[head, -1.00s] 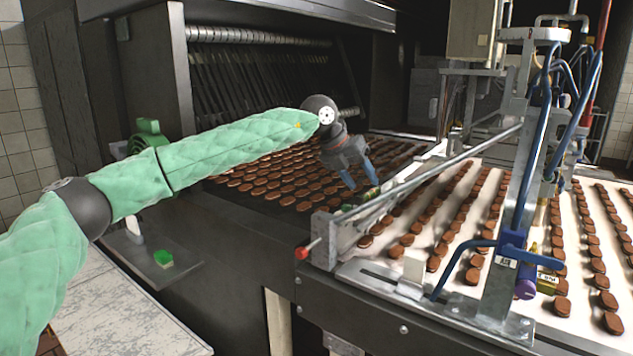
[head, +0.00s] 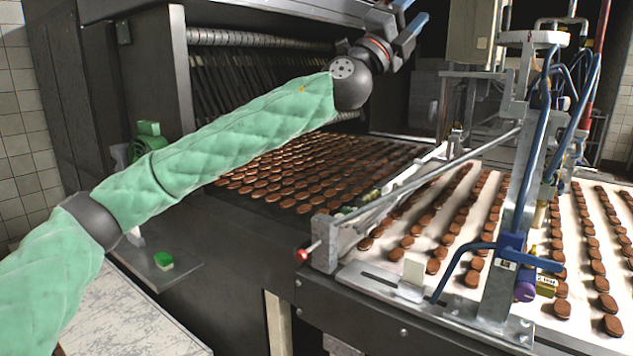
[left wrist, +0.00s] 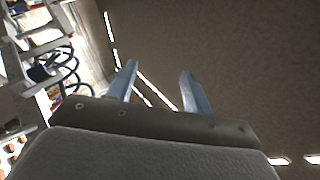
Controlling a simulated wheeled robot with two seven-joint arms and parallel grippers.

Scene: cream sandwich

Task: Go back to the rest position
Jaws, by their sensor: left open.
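My left gripper (head: 409,22) is raised at the top middle of the head view, above the far end of the biscuit line. Its blue fingers point up and to the right. In the left wrist view the two blue fingers (left wrist: 158,88) stand apart with nothing between them, so the gripper is open and empty. My left arm, in a green padded sleeve, reaches across from the lower left. My right gripper is in neither view.
Rows of brown biscuits (head: 283,172) lie on the dark belt below the arm. More biscuits run along the white conveyor (head: 490,220) on the right. A metal frame with blue hoses (head: 530,150) stands over it.

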